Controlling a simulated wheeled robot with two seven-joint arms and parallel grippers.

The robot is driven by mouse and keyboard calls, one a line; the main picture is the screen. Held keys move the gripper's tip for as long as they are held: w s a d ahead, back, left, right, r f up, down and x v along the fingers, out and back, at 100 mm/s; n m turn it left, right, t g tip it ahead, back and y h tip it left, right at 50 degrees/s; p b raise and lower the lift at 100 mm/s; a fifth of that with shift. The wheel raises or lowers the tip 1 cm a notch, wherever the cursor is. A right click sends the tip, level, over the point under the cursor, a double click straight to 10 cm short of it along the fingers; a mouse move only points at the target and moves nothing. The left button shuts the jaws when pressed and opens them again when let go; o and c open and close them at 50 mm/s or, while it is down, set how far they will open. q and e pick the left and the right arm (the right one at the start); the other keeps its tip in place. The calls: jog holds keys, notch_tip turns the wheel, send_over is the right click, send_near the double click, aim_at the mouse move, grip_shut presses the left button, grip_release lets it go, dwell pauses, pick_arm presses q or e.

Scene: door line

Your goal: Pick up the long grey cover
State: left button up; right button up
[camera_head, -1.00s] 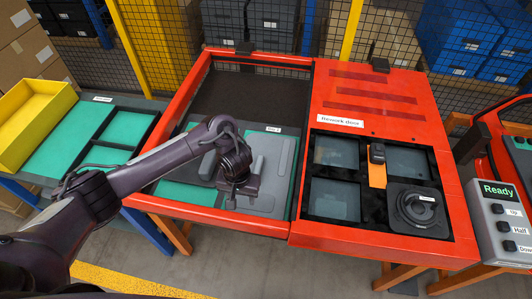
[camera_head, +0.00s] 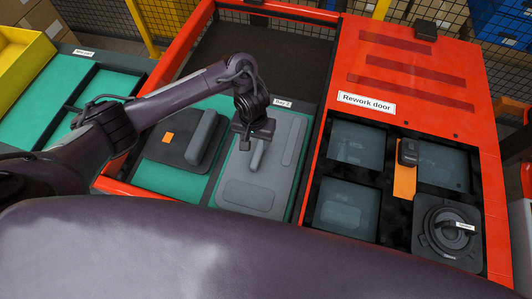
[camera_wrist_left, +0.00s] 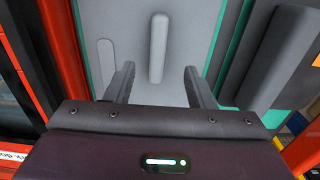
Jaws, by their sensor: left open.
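The long grey cover (camera_head: 262,192) is a light grey panel with a raised bar handle and flat raised pads. It lies in the green-lined bay of the red frame, left of the Rework door panel. My left gripper (camera_head: 250,142) is open above the cover, by the far end of its handle. In the left wrist view the handle (camera_wrist_left: 158,48) stands upright in the picture, ahead of and between the two open fingers (camera_wrist_left: 158,82); I see no contact. The gripper hides part of the cover in the head view. My right gripper is not in view.
A darker grey cover (camera_head: 170,150) with an orange mark lies just left of the long one. The red frame's rim (camera_head: 145,196) surrounds the bays. The Rework door (camera_head: 440,85) with dark windows is on the right. My own purple body part fills the bottom.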

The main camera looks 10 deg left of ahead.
aim_at(258, 152)
pick_arm(q)
jog(key=shift+w+f+b, duration=0.3)
jog(key=shift+f+b, duration=0.25)
jog(key=shift+f, duration=0.4)
jog(key=shift+w+f+b, duration=0.2)
jog(key=shift+f+b, duration=0.55)
jog(key=shift+f, duration=0.25)
jog(key=shift+d+f+b, duration=0.1)
jog(key=shift+f+b, duration=0.6)
jog(key=shift+f, duration=0.25)
jog(key=shift+w+f, duration=0.1)
jog(key=shift+f, duration=0.3)
notch_tip(258, 152, down, 2)
jog(key=shift+w+f, duration=0.15)
jog(key=shift+f, duration=0.1)
jog(key=shift+f, duration=0.2)
